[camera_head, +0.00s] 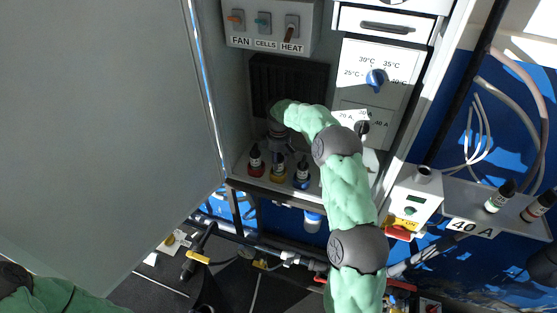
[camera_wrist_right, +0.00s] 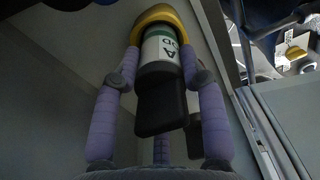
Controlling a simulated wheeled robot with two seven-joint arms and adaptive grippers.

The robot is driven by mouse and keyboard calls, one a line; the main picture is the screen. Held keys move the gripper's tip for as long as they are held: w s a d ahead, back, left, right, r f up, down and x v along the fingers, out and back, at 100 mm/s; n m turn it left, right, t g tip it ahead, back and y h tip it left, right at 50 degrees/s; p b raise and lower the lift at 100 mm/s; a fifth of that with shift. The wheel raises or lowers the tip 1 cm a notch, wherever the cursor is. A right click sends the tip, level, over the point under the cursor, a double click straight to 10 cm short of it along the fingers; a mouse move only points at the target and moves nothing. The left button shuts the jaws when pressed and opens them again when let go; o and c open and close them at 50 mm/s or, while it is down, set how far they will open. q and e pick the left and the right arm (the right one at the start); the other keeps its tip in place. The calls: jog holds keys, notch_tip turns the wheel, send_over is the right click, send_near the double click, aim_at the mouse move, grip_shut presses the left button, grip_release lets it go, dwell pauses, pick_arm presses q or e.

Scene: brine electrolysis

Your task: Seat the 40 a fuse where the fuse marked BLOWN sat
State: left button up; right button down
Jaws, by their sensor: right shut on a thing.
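My right gripper (camera_head: 281,143) reaches into the open cabinet above its floor, at the middle of three fuse places. In the right wrist view the gripper (camera_wrist_right: 160,65) is shut on a fuse (camera_wrist_right: 162,50) with a black cap, white label and green band. Its label is only partly legible, with an "A". A yellow ring (camera_wrist_right: 155,14) surrounds its far end; I cannot tell how deep the fuse sits. In the head view a yellow base (camera_head: 278,176) shows below the gripper, between a red-based fuse (camera_head: 256,168) and a blue-based one (camera_head: 302,178). No BLOWN mark is legible. My left gripper is out of view.
The grey cabinet door (camera_head: 110,110) stands open at left. FAN, CELLS and HEAT switches (camera_head: 264,22) and a blue temperature dial (camera_head: 376,78) are above. At right, a shelf labelled 40 A (camera_head: 471,228) holds a green-marked (camera_head: 499,196) and a red-marked (camera_head: 537,207) black-capped piece.

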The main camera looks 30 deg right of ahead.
jog(key=shift+f, duration=0.35)
dwell(0.6)
jog(key=c, duration=0.6)
grip_release()
jog(key=shift+c, duration=0.2)
notch_tip(320, 180, up, 12)
